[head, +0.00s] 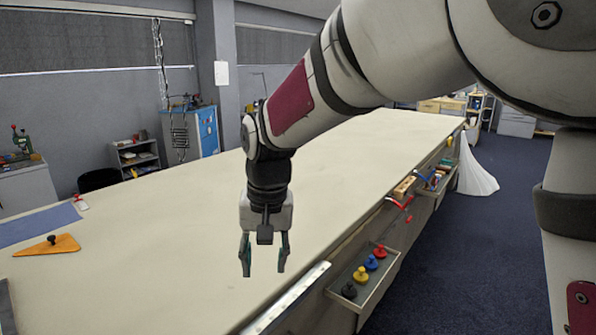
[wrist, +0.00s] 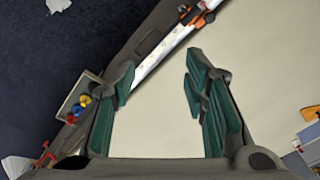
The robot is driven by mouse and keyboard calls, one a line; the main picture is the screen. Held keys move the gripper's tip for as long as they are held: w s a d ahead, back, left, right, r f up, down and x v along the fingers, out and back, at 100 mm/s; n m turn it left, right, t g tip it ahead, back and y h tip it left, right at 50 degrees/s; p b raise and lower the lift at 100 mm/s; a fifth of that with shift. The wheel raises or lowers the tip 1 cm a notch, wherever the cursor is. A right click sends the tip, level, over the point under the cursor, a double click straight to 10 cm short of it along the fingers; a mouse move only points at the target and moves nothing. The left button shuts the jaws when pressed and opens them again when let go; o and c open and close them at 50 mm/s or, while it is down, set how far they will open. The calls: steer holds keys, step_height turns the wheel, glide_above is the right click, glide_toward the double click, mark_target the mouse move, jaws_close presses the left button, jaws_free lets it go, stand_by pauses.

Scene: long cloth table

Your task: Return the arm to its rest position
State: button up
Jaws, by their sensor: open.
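My gripper (head: 263,264) hangs pointing down above the long cloth table (head: 330,165), near its right-hand edge in the head view. Its two green-lined fingers are spread apart with nothing between them. In the wrist view my gripper (wrist: 158,80) also shows both fingers apart, with bare pale table surface below. My arm reaches in from the upper right of the head view and bends down at the wrist.
An open drawer (head: 377,290) with several coloured knobs juts from the table's side. A metal strip (head: 287,298) runs along the near edge. An orange wedge (head: 48,246) and blue cloth (head: 38,226) lie at left. The table's middle is clear.

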steer(key=s+d+r+t, duration=0.1)
steer(key=s+d+r, duration=0.3)
steer(key=d, duration=0.4)
steer(key=s+d+r+t, duration=0.1)
steer(key=s+d+r, duration=0.3)
steer(key=d, duration=0.4)
steer(key=s+d+f+t+h, duration=0.1)
steer(key=s+d+t, duration=0.1)
steer(key=s+d, duration=0.7)
steer(key=s, duration=0.4)
steer(key=shift+d+m, duration=0.4)
